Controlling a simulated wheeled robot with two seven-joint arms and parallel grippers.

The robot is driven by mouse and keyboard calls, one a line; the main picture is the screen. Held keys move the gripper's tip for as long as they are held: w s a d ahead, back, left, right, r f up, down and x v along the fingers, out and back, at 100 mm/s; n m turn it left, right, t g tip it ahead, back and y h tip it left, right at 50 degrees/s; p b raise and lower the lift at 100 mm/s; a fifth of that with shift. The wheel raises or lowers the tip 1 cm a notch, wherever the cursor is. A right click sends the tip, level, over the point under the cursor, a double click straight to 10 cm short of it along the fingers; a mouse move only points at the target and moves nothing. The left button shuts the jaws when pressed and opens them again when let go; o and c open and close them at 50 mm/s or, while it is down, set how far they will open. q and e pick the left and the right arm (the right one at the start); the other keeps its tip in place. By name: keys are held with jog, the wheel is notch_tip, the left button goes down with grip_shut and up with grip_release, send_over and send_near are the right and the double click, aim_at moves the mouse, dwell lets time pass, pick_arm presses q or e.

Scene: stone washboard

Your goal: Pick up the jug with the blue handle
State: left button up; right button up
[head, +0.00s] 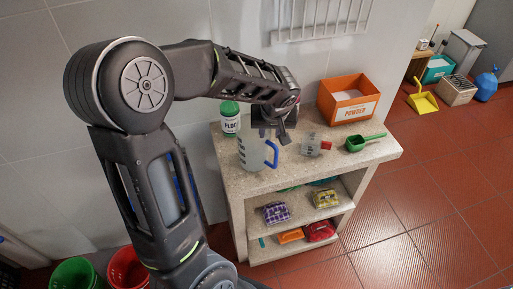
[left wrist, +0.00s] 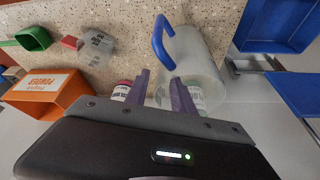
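The clear jug (head: 251,154) with the blue handle stands upright on the stone top in the head view, its handle (head: 271,154) facing right. In the left wrist view the jug (left wrist: 200,65) is just beyond the fingers, with its blue handle (left wrist: 159,41) toward the left. My left gripper (head: 283,137) is above the top, just right of and behind the jug in the head view. Its two fingers (left wrist: 160,78) are apart in the left wrist view, with nothing seen held between them. My right gripper is not in view.
A green-lidded jar (head: 230,118) stands behind the jug. A small clear beaker with a red handle (head: 311,147), a green scoop (head: 364,142) and an orange powder box (head: 348,98) are to the right. Coloured packets (head: 276,212) lie on the lower shelves.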

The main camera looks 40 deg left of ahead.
pick_arm(q)
jog(key=x, duration=0.4)
jog(key=shift+p, duration=0.35)
jog(key=shift+d+r, duration=0.1)
jog(key=shift+c, duration=0.2)
grip_shut()
dwell(1.0)
